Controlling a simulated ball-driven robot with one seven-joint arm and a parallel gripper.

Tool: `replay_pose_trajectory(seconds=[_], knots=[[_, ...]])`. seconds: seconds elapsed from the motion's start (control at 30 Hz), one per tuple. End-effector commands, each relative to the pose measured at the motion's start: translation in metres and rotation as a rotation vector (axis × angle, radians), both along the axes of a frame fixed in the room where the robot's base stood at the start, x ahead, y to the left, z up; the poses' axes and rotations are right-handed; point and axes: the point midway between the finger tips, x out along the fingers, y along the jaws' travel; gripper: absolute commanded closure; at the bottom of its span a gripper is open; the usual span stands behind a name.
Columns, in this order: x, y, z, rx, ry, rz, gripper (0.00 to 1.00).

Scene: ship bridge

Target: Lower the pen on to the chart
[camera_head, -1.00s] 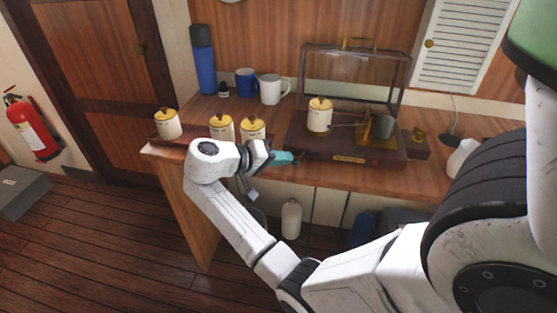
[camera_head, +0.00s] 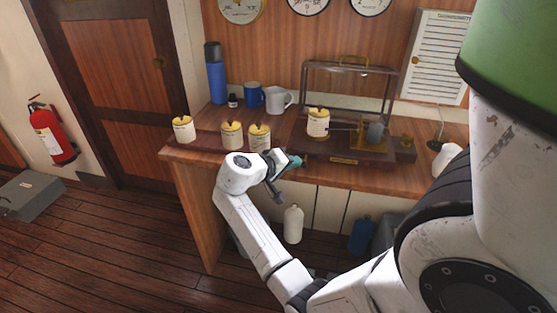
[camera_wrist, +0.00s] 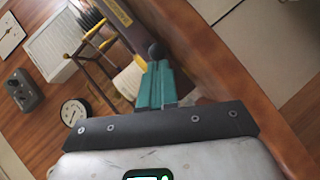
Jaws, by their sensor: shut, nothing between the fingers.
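The barograph has a dark wooden base (camera_head: 350,157) on the bench, and its glass cover (camera_head: 348,92) stands open. A cream chart drum (camera_head: 317,124) with a yellow top stands at the base's left. A thin pen arm (camera_head: 343,128) reaches from the drum's right side towards a grey canister (camera_head: 375,134). Whether the pen tip touches the chart is too small to tell. My gripper (camera_head: 294,161), with teal fingers, is at the bench's front edge, below and left of the drum.
Several spare drums (camera_head: 232,136) stand on a rack left of the barograph, close to my wrist. A blue flask (camera_head: 215,74), a blue mug (camera_head: 255,95) and a white mug (camera_head: 279,100) stand behind. A white bottle (camera_head: 293,224) stands under the bench.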

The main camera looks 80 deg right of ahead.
Motion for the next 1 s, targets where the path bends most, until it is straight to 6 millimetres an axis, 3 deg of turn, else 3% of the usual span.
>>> replay_pose_trajectory(seconds=[0.37,1.0], knots=[[-0.029,0.008,0.002,0.002,0.002,0.277,1.0],[-0.015,-0.002,0.0,0.0,0.0,0.268,1.0]])
